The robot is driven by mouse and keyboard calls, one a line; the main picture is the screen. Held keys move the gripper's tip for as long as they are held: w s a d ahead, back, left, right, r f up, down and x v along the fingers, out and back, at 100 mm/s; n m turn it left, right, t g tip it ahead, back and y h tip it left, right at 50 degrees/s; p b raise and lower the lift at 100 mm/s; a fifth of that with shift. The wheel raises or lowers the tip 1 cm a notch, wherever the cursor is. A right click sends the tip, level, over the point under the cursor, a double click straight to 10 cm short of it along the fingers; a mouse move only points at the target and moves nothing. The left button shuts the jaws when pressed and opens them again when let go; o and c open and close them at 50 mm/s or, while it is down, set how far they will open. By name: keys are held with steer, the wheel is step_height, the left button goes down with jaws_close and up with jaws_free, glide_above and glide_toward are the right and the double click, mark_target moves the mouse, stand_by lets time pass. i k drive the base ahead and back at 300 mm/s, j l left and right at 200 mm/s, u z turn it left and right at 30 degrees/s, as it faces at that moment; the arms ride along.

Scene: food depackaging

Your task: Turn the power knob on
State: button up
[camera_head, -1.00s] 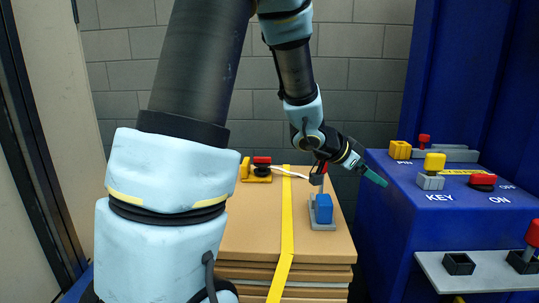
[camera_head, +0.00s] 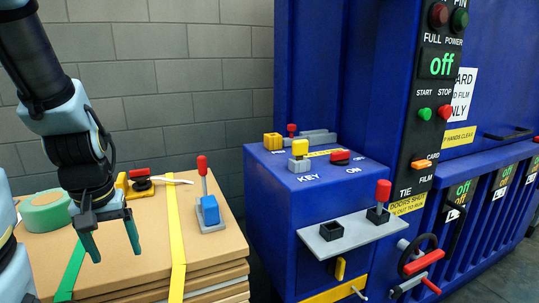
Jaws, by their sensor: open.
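The likely power knob (camera_head: 340,157) is a low red knob on a black base, on top of the blue control box (camera_head: 262,190). White OFF and ON labels lie to its right and front. I cannot clearly tell which label it points to. The panel display (camera_head: 441,65) beside FULL and POWER labels reads "off" in green. My gripper (camera_head: 115,256) hangs at the left over the cardboard stack, fingers pointing down and spread apart, with nothing between them. It is well to the left of the knob and not touching it.
A yellow key block (camera_head: 300,149) stands left of the knob. A grey shelf (camera_head: 385,232) with a red-topped lever (camera_head: 382,197) juts out in front. On the cardboard stack (camera_head: 140,262) stand a blue block with a red-topped lever (camera_head: 208,208) and a green tape roll (camera_head: 45,212).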

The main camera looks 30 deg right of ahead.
mark_target(339, 158)
steer(key=k+l, duration=0.1)
steer(key=l, duration=0.3)
steer(key=k+l+u, duration=0.1)
steer(key=l, duration=0.3)
steer(key=k+l, duration=0.2)
steer(key=l, duration=0.2)
steer(key=k+l+u, duration=0.1)
steer(key=l, duration=0.3)
